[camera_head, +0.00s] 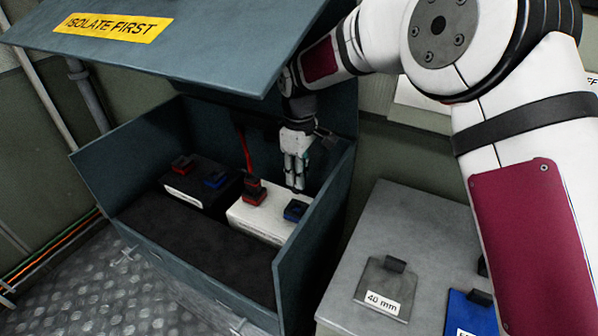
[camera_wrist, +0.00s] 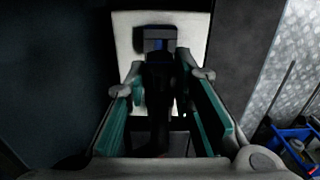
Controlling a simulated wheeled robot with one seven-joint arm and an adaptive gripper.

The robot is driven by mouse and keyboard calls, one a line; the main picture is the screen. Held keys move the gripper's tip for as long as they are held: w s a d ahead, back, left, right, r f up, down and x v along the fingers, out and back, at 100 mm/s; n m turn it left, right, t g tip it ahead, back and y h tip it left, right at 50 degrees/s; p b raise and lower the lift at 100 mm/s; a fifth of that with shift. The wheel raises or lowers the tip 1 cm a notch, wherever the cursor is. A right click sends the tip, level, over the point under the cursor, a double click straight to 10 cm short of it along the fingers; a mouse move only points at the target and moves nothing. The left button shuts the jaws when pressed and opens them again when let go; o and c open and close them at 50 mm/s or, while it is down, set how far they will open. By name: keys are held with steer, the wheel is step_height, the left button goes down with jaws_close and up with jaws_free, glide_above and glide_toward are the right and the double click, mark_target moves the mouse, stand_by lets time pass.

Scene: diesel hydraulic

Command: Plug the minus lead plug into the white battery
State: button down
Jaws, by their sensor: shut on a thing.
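The white battery (camera_head: 262,218) stands in the open box, with a red plug and post (camera_head: 253,191) at its left and a blue terminal (camera_head: 295,210) at its right. My gripper (camera_head: 296,186) points down just above the blue terminal. In the wrist view my gripper (camera_wrist: 162,78) is closed around a dark piece, seemingly the minus lead plug (camera_wrist: 160,82). The blue-edged terminal (camera_wrist: 160,41) lies beyond the fingertips on the white battery (camera_wrist: 125,42). The plug is hard to make out in the dark, and I cannot tell whether it touches the terminal.
A black battery (camera_head: 207,203) with red and blue terminals stands left of the white one. The box's raised lid (camera_head: 200,45) hangs above, and its right wall (camera_head: 318,225) is close to my gripper. A grey cabinet (camera_head: 400,225) with labelled pieces stands at right.

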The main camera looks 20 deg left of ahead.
steer(key=shift+f+b, duration=1.1)
steer(key=shift+f, duration=1.35)
steer(key=shift+f+b, duration=0.65)
steer(key=shift+f, duration=0.65)
stand_by(1.6)
steer(key=shift+r, duration=0.15)
steer(key=shift+r+p, duration=0.55)
steer(key=shift+r, duration=0.4)
steer(key=shift+f+b, duration=0.35)
steer(key=shift+f, duration=0.35)
stand_by(0.9)
